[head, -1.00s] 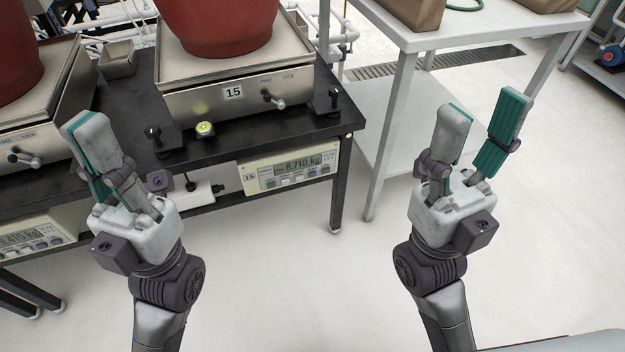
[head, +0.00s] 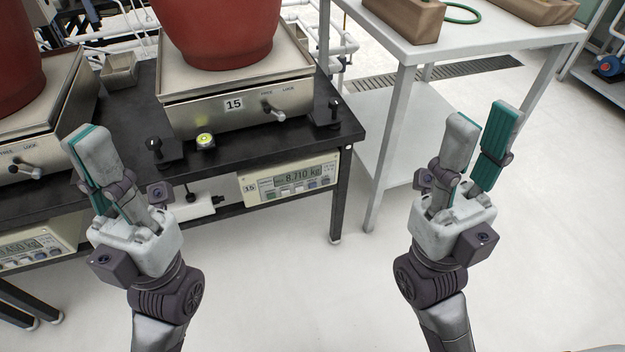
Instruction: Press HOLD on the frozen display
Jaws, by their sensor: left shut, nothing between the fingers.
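The display of scale 15 (head: 290,180) hangs under the front edge of the black table and reads 8.710 kg. A row of small buttons runs below its digits; their labels are too small to read. A second display (head: 40,243) is at the lower left, partly cut off by the picture's edge, its digits hard to read. My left gripper (head: 88,140) is shut and empty, pointing up, in front of the table between the two displays. My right gripper (head: 483,120) is open and empty, its fingers partly apart, right of display 15 over the floor. Neither gripper appears to touch a display.
Scale 15 (head: 235,104) bears a red pot (head: 222,30) on the black table (head: 345,150). Another scale (head: 30,155) with a red pot (head: 18,55) stands at left. A bubble level (head: 205,141) sits before scale 15. A white table (head: 450,42) stands at right; the floor in front is clear.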

